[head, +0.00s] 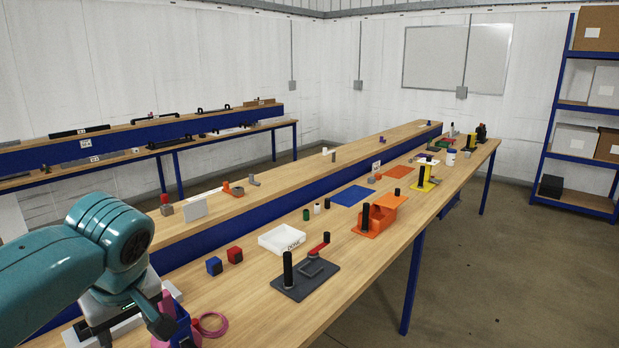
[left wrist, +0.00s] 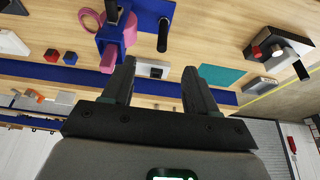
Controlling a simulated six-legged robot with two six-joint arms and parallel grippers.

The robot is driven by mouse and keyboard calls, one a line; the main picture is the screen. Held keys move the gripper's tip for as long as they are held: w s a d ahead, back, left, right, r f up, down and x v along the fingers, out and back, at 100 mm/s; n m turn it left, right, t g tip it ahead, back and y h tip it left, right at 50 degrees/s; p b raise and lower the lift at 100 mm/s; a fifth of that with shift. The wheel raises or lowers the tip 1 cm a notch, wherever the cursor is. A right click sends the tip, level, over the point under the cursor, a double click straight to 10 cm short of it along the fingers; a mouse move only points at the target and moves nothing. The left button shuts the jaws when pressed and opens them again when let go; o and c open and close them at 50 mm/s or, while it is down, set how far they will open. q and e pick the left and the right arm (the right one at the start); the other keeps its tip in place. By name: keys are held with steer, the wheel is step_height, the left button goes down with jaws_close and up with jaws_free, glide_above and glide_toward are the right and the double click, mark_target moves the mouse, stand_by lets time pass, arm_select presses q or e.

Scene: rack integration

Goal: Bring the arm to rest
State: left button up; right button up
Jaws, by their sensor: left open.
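My left arm (head: 60,262), teal, comes in from the left edge of the head view. My left gripper (head: 134,328) points down over the near left end of the long workbench (head: 228,310). In the left wrist view the two dark fingers (left wrist: 159,70) stand apart with nothing held between them. A small grey-white box (left wrist: 152,69) shows beyond the gap, against the bench. My right gripper is not in view.
A pink ring (head: 211,325) lies near the gripper. A red cube (head: 235,255), a blue cube (head: 214,266), a white tray (head: 282,239) and a dark plate with a post (head: 305,280) are farther along. Bare wood lies between them. A blue shelf (head: 581,197) stands far right.

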arm_select(q)
steer(key=d+f+m+g+h, duration=0.1)
steer(key=d+f+m+h, duration=0.3)
steer(key=f, duration=1)
steer(key=d+f+m+g+h, duration=0.15)
steer(key=d+f, duration=0.45)
steer(key=f, duration=0.9)
steer(key=s+d+f+m+h, duration=0.1)
steer(key=s+d+f, duration=0.1)
steer(key=s+f, duration=0.7)
steer(key=s+d+f+m+h, duration=0.1)
steer(key=s+d+f, duration=0.1)
steer(key=s+f, duration=0.6)
steer(key=shift+s+d+f, duration=0.3)
steer(key=shift+s+f, duration=0.1)
steer(key=shift+s, duration=0.4)
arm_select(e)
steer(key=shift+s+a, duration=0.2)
arm_select(q)
steer(key=shift+w, duration=0.15)
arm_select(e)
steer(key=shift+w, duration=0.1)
